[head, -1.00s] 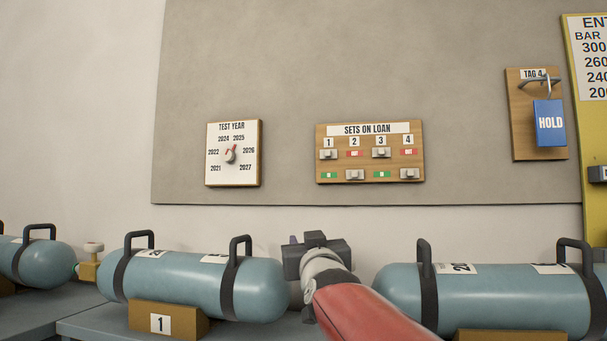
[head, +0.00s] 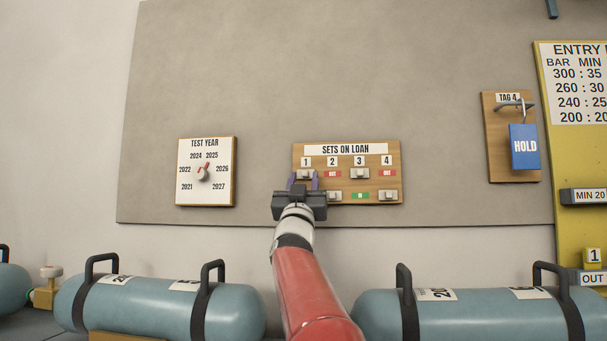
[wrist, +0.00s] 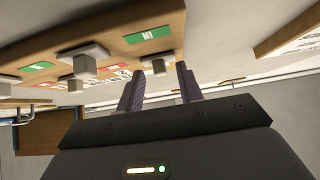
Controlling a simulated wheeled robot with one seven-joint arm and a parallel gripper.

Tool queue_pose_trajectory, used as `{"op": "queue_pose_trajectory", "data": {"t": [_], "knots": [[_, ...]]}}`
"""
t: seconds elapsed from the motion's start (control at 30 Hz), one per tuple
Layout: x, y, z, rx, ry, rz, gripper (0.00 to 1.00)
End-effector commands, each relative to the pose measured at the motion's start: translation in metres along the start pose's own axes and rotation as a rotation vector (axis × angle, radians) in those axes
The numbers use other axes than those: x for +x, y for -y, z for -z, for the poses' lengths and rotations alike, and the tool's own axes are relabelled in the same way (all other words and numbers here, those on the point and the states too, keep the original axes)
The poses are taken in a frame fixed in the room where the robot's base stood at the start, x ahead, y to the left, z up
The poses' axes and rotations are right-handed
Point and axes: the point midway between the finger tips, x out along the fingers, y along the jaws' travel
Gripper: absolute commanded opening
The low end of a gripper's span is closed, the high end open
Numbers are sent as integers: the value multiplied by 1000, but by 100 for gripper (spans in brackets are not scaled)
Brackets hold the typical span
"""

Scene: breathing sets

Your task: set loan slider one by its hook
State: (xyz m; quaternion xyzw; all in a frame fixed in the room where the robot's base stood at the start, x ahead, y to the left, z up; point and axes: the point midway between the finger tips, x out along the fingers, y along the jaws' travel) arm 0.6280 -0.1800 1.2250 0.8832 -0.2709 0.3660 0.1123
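The SETS ON LOAN board (head: 347,184) hangs on the grey wall panel. Loan slider one (head: 305,174) is a small pale block at the upper end of its track, under the number 1. In the wrist view, slider one (wrist: 157,67) shows close to the fingertips, roughly between them, with a green IN label (wrist: 147,35) beside it. My gripper (head: 304,180) is open, with purple fingers either side of slider one in the head view. I cannot tell whether they touch it. The gripper body hides the lower end of its track. No hook shape is clear on the slider.
Slider two (head: 334,196) and slider four (head: 388,196) are down; slider three (head: 360,173) is up. A TEST YEAR dial (head: 204,174) hangs left. Blue cylinders (head: 160,306) with handles lie below.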

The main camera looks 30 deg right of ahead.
Motion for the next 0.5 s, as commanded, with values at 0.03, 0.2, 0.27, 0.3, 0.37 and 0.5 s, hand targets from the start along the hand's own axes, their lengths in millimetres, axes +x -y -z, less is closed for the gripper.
{"op": "queue_pose_trajectory", "data": {"t": [0.03, 0.2, 0.27, 0.3, 0.37, 0.5], "knots": [[4, 0, 0, -1, 0, 0, 36], [6, 0, 0, 0, 0, 0, 36], [5, 0, 0, 0, 0, 1, 36], [5, 0, 0, 0, 0, 1, 36], [5, 0, 0, 1, 0, 1, 32], [5, 0, 0, 1, 0, 1, 14]]}}
